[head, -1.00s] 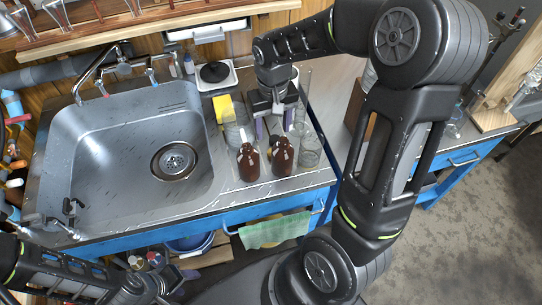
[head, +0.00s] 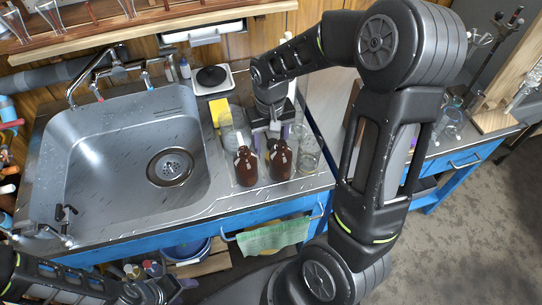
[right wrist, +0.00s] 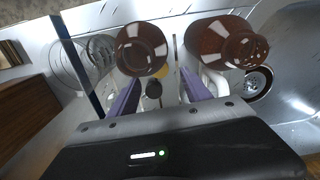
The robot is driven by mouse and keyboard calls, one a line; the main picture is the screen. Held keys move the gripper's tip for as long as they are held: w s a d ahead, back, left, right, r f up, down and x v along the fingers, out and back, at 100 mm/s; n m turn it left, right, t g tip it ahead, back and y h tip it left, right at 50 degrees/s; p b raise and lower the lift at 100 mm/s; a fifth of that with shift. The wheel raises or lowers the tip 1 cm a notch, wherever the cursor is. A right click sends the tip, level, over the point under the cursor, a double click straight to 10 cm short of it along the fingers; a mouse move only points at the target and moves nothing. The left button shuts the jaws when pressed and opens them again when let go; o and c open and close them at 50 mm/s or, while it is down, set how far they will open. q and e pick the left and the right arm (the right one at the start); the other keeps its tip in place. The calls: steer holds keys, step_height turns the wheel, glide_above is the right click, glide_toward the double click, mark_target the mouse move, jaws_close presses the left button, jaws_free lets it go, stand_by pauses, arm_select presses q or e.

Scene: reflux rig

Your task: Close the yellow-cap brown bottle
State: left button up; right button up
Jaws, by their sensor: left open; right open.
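Two brown bottles stand upright side by side on the counter right of the sink, the left bottle (head: 246,167) and the right bottle (head: 280,162). In the right wrist view the sink-side bottle (right wrist: 222,42) is on the right and the other (right wrist: 142,48) on the left. My right gripper (head: 270,137) is open behind the bottle necks; its purple fingers (right wrist: 158,92) are apart. A small dark rounded item (right wrist: 153,89) with a yellow patch shows between them; I cannot tell whether it is a cap. My left gripper (head: 168,290) is open at the lower left, away from the bottles.
Glass beakers stand close by, one (head: 309,158) right of the bottles and one (head: 234,120) behind them. A yellow sponge (head: 216,108) and a scale (head: 212,78) are further back. The sink (head: 120,190) is left. A green cloth (head: 272,238) hangs at the front.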

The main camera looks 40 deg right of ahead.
steer(key=shift+d+f, duration=0.1)
steer(key=shift+f, duration=2.5)
steer(key=shift+c, duration=0.5)
jaws_close()
